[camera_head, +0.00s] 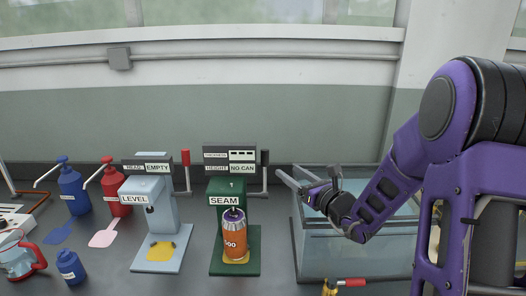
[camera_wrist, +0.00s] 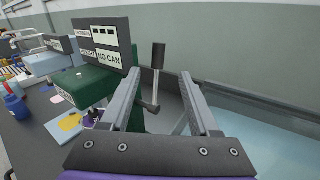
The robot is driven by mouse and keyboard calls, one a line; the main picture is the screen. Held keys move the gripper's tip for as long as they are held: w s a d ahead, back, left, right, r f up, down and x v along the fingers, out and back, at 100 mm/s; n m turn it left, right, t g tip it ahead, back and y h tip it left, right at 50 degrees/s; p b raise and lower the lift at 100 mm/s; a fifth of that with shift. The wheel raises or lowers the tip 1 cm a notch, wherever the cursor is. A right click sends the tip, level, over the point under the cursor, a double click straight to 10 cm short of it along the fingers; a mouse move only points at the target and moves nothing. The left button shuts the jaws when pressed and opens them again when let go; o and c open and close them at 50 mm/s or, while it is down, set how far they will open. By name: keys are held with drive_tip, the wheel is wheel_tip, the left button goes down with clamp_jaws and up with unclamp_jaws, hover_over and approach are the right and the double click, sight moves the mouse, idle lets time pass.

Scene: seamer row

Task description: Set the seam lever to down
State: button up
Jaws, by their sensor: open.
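The green seam machine (camera_head: 230,187) stands on the bench and carries a SEAM label and a display reading NO CAN. Its seam lever (camera_head: 264,170), with a black grip, points up on the machine's right side. An orange can (camera_head: 235,238) stands on the machine's base under the head. My gripper (camera_head: 288,178) is open and empty, to the right of the lever in the head view. In the wrist view the lever (camera_wrist: 157,70) stands upright beyond and between the fingers of my gripper (camera_wrist: 163,85), apart from them as far as I can tell.
The grey level machine (camera_head: 151,205) with a red-gripped lever (camera_head: 186,170) stands to the left. A clear tank (camera_head: 350,245) is on the right, below my arm. Blue (camera_head: 72,188) and red (camera_head: 115,187) pump bottles stand at the far left.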

sight(265, 170)
drive_tip(key=x, duration=1.5)
drive_tip(key=shift+w+a+p, duration=0.2)
drive_tip(key=shift+a+p, duration=0.15)
drive_tip(key=shift+p, duration=0.1)
clamp_jaws()
idle(0.5)
